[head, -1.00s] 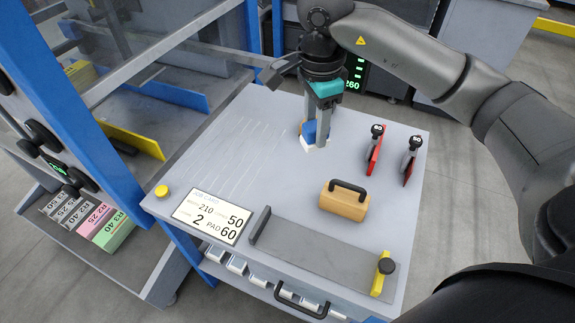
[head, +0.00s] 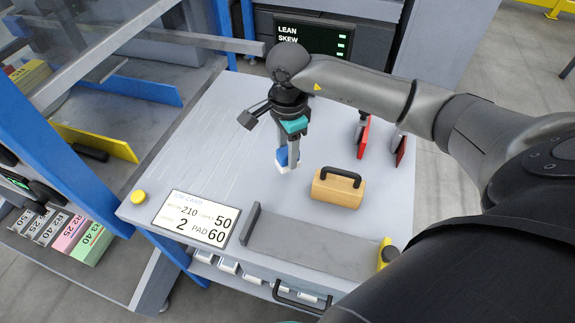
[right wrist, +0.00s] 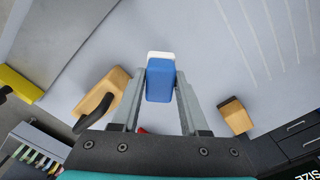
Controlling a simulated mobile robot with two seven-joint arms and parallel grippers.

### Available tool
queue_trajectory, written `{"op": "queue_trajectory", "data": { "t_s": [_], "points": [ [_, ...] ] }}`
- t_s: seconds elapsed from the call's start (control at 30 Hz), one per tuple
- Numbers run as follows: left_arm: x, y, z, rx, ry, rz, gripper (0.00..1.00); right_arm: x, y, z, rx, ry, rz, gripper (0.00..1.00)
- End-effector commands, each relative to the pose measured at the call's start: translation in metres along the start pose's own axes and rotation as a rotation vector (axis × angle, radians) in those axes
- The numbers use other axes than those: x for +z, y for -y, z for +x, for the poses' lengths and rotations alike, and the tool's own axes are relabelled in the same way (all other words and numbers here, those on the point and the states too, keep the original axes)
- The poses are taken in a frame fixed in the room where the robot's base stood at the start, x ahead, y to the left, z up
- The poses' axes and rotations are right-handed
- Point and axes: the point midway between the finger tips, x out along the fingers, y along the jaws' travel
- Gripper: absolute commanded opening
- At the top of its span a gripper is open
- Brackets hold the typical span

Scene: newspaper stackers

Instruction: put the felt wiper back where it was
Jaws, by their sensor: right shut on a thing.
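The felt wiper (head: 283,157) is a small blue block with a white felt face. My right gripper (head: 287,151) is shut on it and points down over the grey tabletop, left of the wooden block. In the right wrist view the wiper (right wrist: 160,82) sits between the two fingers (right wrist: 160,90), its white face at the far end. I cannot tell whether the felt touches the tabletop. My left gripper is not in view.
A wooden block (head: 334,192) with a black handle stands right of the wiper. A job card (head: 196,217) lies front left. Red plates (head: 362,136) stand back right. A tan block (right wrist: 234,117) shows in the right wrist view. The lined area at left is clear.

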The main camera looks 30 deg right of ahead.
Motion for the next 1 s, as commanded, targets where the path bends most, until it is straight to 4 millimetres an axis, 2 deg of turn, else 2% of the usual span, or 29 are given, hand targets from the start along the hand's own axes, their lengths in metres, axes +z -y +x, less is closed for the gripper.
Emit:
{"op": "queue_trajectory", "data": {
  "t_s": [0.17, 0.4, 0.7, 0.73, 1.0],
  "points": [
    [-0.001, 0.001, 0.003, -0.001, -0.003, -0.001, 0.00, 0.000, 0.000, 0.013, 0.000, 0.000, 0.001, 0.00],
    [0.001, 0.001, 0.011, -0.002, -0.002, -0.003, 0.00, 0.000, -0.001, 0.046, 0.001, 0.000, 0.001, 0.00],
    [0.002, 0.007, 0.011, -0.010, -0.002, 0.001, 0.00, 0.000, 0.000, 0.047, -0.002, 0.000, 0.001, 0.00],
    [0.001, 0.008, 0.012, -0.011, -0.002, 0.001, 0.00, 0.000, 0.000, 0.047, -0.002, 0.000, 0.001, 0.45],
    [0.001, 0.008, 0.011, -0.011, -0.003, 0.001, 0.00, 0.000, 0.000, 0.046, -0.001, 0.000, 0.001, 0.74]
  ]
}}
